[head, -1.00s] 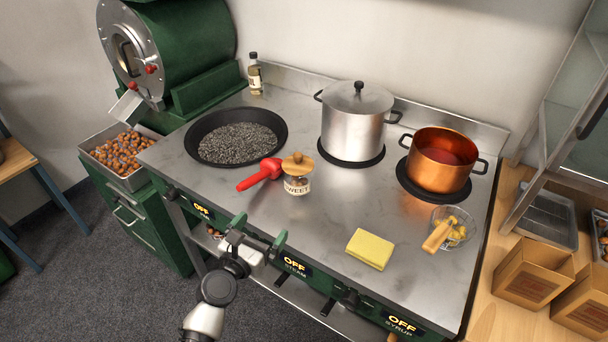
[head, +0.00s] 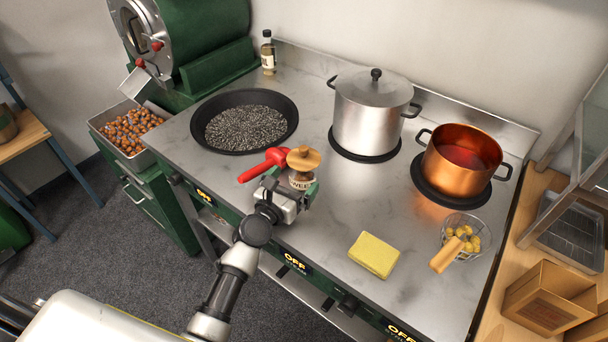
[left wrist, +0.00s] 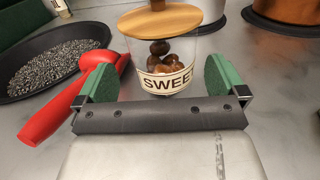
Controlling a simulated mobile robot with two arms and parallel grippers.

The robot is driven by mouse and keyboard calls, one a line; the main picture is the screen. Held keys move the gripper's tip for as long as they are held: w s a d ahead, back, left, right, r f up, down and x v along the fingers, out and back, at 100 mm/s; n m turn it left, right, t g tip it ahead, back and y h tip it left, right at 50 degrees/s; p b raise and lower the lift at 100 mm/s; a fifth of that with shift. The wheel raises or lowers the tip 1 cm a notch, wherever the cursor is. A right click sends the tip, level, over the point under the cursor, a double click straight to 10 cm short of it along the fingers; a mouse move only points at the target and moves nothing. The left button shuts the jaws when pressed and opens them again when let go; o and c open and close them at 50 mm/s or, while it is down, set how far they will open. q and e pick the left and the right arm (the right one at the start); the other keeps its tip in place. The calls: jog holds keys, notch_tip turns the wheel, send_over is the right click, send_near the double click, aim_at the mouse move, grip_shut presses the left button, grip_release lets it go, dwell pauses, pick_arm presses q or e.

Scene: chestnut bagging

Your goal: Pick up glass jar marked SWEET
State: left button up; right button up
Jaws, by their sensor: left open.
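The glass jar marked SWEET (head: 303,170) stands upright on the steel stove top, with a round wooden lid and brown chestnuts inside. It also shows in the left wrist view (left wrist: 165,65), straight ahead with its label facing me. My left gripper (head: 289,190) is open at the near side of the jar. In the left wrist view its green-padded fingers (left wrist: 163,80) stand to the left and right of the jar's lower part, with gaps on both sides. In the head view my gripper hides the jar's lower part. My right gripper is not seen.
A red-handled tool (head: 264,165) lies close left of the jar, its handle near my left finger. Behind are a pan of dark gravel (head: 245,126), a steel pot (head: 367,120) and a copper pot (head: 458,170). A yellow sponge (head: 374,254) and wire basket (head: 460,237) lie right.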

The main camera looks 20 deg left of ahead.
pick_arm(q)
jog(key=x, duration=0.4)
jog(key=shift+w+d+r, duration=0.2)
jog(key=shift+w+d, duration=0.05)
jog(key=shift+w, duration=0.05)
jog(key=c, duration=1)
jog(key=shift+r, duration=0.1)
jog(key=shift+c, duration=0.5)
